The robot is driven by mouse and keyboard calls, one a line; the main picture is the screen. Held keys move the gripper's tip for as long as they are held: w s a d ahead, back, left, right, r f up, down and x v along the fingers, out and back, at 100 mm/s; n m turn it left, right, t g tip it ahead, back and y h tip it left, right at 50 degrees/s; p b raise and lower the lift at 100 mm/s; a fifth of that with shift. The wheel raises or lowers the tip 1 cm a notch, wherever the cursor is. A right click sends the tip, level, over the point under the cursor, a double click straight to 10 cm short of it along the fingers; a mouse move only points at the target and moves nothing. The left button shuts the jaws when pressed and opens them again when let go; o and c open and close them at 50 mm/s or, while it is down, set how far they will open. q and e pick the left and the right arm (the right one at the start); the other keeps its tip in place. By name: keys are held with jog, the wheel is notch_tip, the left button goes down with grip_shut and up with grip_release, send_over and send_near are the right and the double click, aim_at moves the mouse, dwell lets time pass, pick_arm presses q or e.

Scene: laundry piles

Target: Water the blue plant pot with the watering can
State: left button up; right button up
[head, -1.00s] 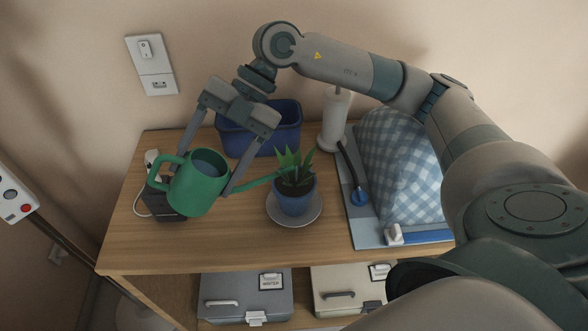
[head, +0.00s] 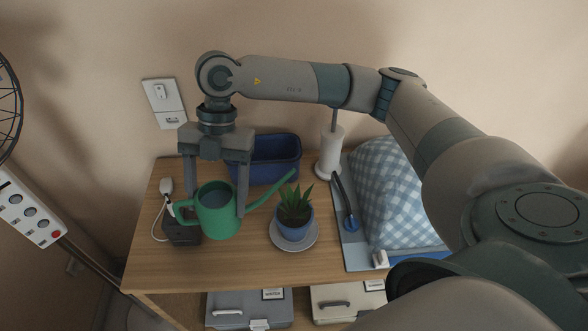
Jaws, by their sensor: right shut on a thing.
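The green watering can (head: 217,213) is held upright by my right gripper (head: 216,206), whose two fingers are on either side of its body. Its top is open and shows a grey-blue inside. Its handle points left and its spout rises to the right, the tip up near the plant. The blue plant pot (head: 293,230) with a spiky green plant (head: 294,204) stands on a grey saucer (head: 308,245) on the wooden table (head: 250,264), right of the can. I cannot tell whether the can touches the table. My left gripper is not in view.
A dark blue bin (head: 275,158) stands behind the can. A black box (head: 181,233) with a white plug and cable is left of it. A paper roll (head: 331,152) and a blue checked cloth pile (head: 388,195) are on the right. Storage boxes (head: 240,306) sit below.

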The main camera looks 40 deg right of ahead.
jog(key=shift+r+h, duration=0.3)
jog(key=shift+r, duration=0.05)
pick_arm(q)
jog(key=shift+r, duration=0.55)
pick_arm(e)
jog(key=shift+f, duration=0.2)
jog(key=shift+r, duration=0.1)
jog(key=shift+r+p, duration=2)
jog(key=shift+r, duration=0.95)
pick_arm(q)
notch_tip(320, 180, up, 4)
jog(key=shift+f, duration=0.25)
